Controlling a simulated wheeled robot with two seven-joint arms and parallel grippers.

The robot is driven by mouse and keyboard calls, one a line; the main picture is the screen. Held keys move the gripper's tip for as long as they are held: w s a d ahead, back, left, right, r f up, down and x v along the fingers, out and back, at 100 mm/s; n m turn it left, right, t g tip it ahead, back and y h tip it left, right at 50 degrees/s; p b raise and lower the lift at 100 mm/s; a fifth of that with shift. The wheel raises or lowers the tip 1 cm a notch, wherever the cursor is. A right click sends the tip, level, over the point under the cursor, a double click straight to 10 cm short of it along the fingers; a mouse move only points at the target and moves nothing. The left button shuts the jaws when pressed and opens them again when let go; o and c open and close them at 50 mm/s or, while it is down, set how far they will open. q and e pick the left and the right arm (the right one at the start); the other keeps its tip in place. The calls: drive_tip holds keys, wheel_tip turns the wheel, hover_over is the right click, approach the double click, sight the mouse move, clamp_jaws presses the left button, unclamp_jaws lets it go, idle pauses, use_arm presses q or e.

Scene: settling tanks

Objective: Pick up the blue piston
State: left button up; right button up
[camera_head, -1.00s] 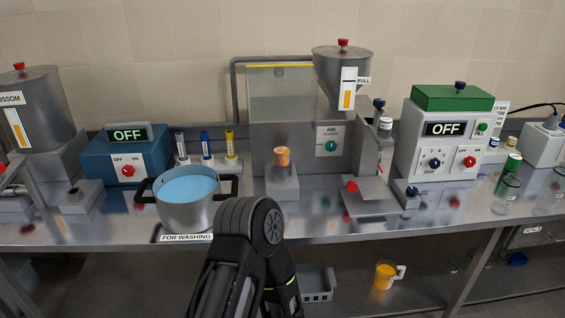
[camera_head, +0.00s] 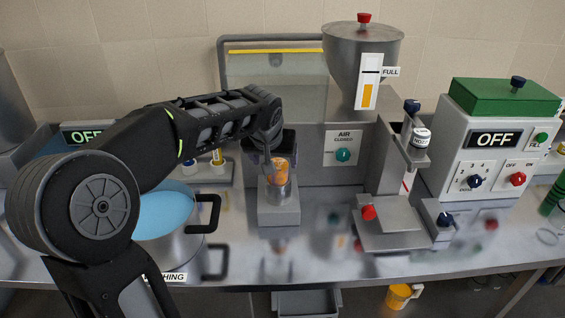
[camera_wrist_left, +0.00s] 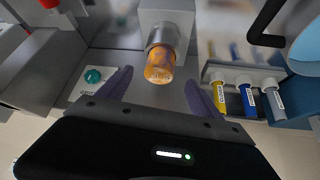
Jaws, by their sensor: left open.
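The blue piston (camera_wrist_left: 245,97) looks like a slim blue cylinder with a white label, standing in a grey rack (camera_wrist_left: 206,72) between a yellow one (camera_wrist_left: 218,95) and a grey one (camera_wrist_left: 273,98). In the head view my left arm covers most of the rack, and only a little of the blue piston (camera_head: 188,166) shows. My left gripper (camera_wrist_left: 159,76) is open and empty. Its fingers point towards an orange-topped cylinder (camera_wrist_left: 160,66) on a grey block, with the blue piston off to the right in the wrist view. My right gripper is not in view.
A pot of blue water (camera_head: 168,214) stands under my left arm, its handle (camera_head: 209,211) sticking out to the right. A metal hopper (camera_head: 364,50) and the valve panel (camera_head: 343,150) stand behind and right. The bench front right of the pot is fairly clear.

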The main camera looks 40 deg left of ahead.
use_arm(q)
drive_tip(key=shift+a+r, duration=0.25)
drive_tip(key=x, duration=0.2)
drive_tip(key=shift+w+f, duration=0.15)
drive_tip(key=shift+f, duration=0.1)
drive_tip(key=shift+p, duration=0.35)
